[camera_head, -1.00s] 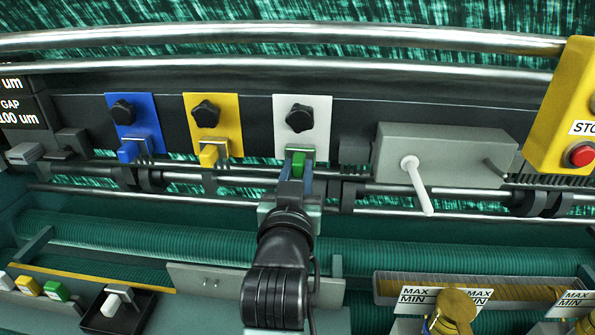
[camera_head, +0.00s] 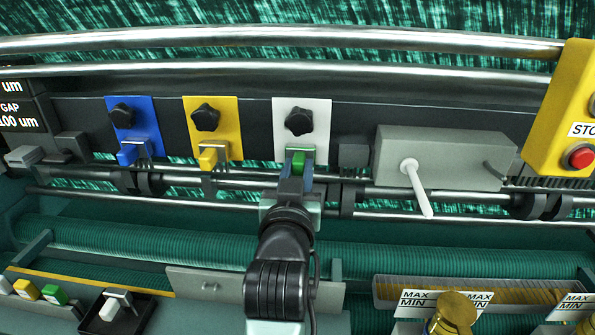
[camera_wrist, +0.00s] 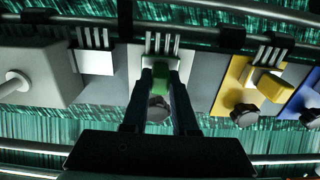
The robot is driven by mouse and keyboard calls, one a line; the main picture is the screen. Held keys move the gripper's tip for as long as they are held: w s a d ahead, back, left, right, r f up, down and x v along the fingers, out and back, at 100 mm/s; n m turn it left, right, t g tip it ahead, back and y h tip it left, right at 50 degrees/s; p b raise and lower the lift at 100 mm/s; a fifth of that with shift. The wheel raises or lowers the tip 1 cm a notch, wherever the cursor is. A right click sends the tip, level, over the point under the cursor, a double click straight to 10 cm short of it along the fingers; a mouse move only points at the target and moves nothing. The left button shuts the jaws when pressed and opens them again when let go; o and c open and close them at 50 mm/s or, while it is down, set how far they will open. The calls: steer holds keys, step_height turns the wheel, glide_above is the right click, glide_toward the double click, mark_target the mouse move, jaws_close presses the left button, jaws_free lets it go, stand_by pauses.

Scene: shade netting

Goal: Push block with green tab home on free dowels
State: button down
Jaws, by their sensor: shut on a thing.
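The block with the green tab (camera_head: 299,160) is at the lower edge of the white plate (camera_head: 302,116), under a black star knob (camera_head: 299,121). My gripper (camera_head: 296,178) is shut on the green tab from below. In the wrist view my two dark fingers (camera_wrist: 160,82) close on both sides of the green tab (camera_wrist: 159,75). Pale prongs (camera_wrist: 161,43) show beyond the block, near the white plate. Whether the block sits flush on its dowels cannot be told, as my fingers hide part of it.
A blue plate (camera_head: 134,125) and a yellow plate (camera_head: 211,124), each with its own tab and knob, stand to the left. A grey box with a white lever (camera_head: 415,185) and a yellow stop-button box (camera_head: 572,110) stand to the right. Metal rails run across.

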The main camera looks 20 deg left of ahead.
steer(key=shift+r, duration=0.1)
steer(key=c, duration=0.6)
jaws_free()
steer(key=shift+s+d+f+b, duration=0.2)
steer(key=shift+s+b, duration=0.25)
steer(key=shift+s, duration=0.2)
steer(key=b+v, duration=0.2)
steer(key=v, duration=0.3)
steer(key=b+v, duration=0.2)
steer(key=v, duration=0.4)
steer(key=shift+s+d+r, duration=0.1)
steer(key=shift+s+r, duration=0.1)
steer(key=shift+s, duration=0.05)
